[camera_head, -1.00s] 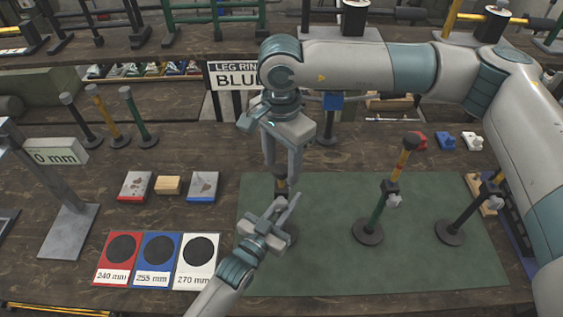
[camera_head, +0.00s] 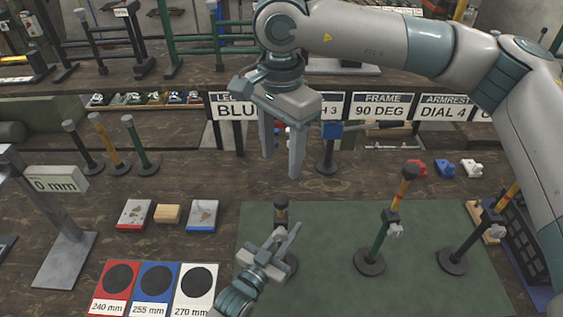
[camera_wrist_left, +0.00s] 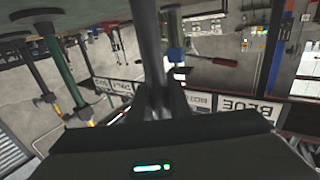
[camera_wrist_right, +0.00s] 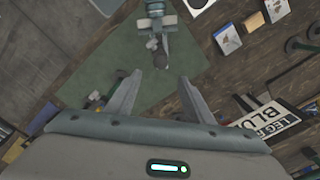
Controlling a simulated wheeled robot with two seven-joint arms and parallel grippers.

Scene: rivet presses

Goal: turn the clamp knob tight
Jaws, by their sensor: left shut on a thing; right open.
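Several adjustable legs stand on the green mat (camera_head: 330,282). The leftmost leg (camera_head: 281,212) is short, with a dark collar on top, and my left gripper (camera_head: 282,240) is shut around its post. The dark post (camera_wrist_left: 148,40) rises between the fingers in the left wrist view. Its clamp knob cannot be made out clearly. The middle leg (camera_head: 379,238) is green with a yellow upper tube and a pale clamp knob (camera_head: 396,231). The right leg (camera_head: 470,232) also has a pale knob (camera_head: 494,231). My right gripper (camera_head: 281,165) is open and empty, above and behind the held leg.
Three coloured pads marked 240, 255 and 270 mm (camera_head: 152,283) lie left of the mat. Small blocks (camera_head: 167,214) sit behind them. A gauge stand (camera_head: 65,235) is at far left. Signs (camera_head: 380,106) hang along the back shelf. Spare legs (camera_head: 115,145) stand at back left.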

